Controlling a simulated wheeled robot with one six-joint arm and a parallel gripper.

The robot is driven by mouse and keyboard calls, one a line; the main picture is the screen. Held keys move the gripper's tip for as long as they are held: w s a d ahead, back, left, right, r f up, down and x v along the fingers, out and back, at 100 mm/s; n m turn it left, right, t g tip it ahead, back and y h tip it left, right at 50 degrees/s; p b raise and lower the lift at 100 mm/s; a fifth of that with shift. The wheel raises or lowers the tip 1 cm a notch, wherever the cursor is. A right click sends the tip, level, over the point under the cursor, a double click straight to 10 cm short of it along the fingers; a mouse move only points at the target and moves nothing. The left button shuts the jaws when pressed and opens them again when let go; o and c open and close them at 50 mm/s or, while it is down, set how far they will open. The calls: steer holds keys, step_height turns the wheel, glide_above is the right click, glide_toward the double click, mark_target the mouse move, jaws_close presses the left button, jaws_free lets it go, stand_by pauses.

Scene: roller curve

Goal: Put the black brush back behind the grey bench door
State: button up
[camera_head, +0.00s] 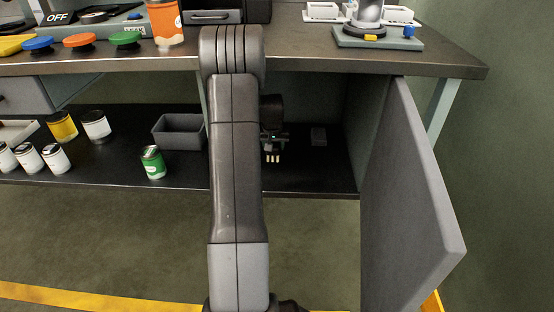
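The grey bench door (407,200) stands wide open at the right, swung out from the bench. Behind it is a dark compartment with a black floor (325,172). My arm reaches down the middle of the view, and my gripper (273,157) is inside the compartment, low above its floor. Its pale fingertips are small and partly lost in shadow, so whether it is open or shut is unclear. I cannot make out the black brush; my arm and the dark interior may hide it.
On the lower shelf to the left are a grey bin (179,131), a green can (153,162) and several other cans. The bench top (300,58) overhangs the compartment. The floor in front is clear.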

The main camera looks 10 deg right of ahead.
mark_target(274, 165)
steer(key=shift+f+b, duration=1.05)
steer(key=shift+f, duration=2.1)
steer(key=shift+f, duration=0.2)
steer(key=o, duration=1)
steer(key=shift+c, duration=0.2)
steer(key=shift+r, duration=0.1)
steer(key=shift+r, duration=0.3)
steer(key=p+v, duration=0.4)
steer(key=v, duration=0.7)
steer(key=shift+s+a+r, duration=0.1)
steer(key=shift+s+r, duration=0.15)
steer(key=shift+s, duration=0.05)
